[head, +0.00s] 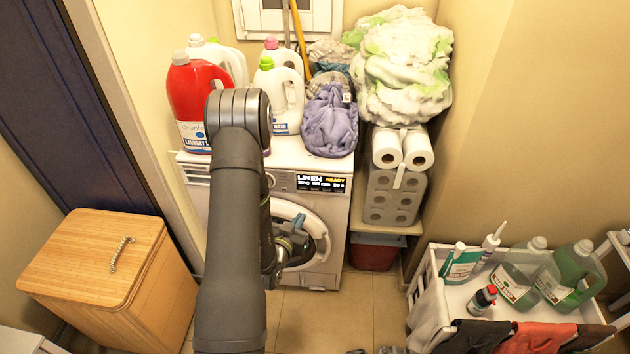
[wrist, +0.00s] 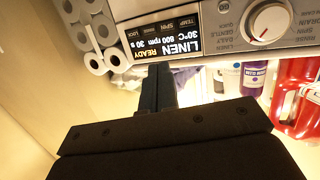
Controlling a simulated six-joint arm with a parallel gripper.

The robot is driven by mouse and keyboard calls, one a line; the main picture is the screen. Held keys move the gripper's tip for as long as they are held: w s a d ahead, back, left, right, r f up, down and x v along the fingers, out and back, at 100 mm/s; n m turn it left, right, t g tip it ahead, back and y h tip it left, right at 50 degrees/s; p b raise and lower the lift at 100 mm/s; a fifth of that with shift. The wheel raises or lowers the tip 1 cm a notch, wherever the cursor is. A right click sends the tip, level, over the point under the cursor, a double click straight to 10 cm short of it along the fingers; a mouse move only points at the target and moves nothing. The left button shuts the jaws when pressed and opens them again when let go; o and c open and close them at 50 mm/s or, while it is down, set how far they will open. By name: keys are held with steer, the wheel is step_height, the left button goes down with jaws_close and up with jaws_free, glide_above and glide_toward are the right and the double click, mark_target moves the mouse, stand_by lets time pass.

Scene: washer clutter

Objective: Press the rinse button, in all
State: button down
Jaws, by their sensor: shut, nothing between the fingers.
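The white washer (head: 330,222) stands against the back wall, with its front partly hidden by my arm in the head view. Its lit display (head: 321,183) reads LINEN, READY. In the wrist view the panel is upside down; the display (wrist: 168,48) also reads 30°C, 800 rpm, and small labels such as TEMP and SPIN sit beside it. The dial (wrist: 272,22) has a red mark and programme names around it. I cannot make out a rinse button. My gripper (wrist: 158,72) is shut and empty, its tips near the display; whether they touch the panel is unclear.
Detergent bottles (head: 283,95) and a purple cloth bundle (head: 330,122) stand on the washer. Paper rolls (head: 393,195) are stacked at its right. A wooden hamper (head: 105,265) stands left, a white cart (head: 452,300) with bottles right. The floor (head: 325,318) between is mostly clear.

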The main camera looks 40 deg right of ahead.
mark_target(327, 190)
steer(key=w+d+f+n+t+y, duration=0.1)
steer(key=w+d+n+t+y, duration=0.2)
steer(key=d+n+t+y, duration=0.85)
steer(key=s+a+f+n+g+y, duration=0.2)
steer(key=s+n, duration=0.4)
steer(key=n, duration=0.4)
steer(key=shift+a+f+y, duration=0.35)
steer(key=shift+a+f, duration=0.05)
steer(key=shift+a, duration=0.2)
steer(key=shift+s, duration=0.1)
steer(key=shift+w+d, duration=3.1)
steer(key=shift+w, duration=0.05)
steer(key=shift+d, duration=0.1)
steer(key=shift+w+d, duration=0.2)
steer(key=shift+w, duration=0.05)
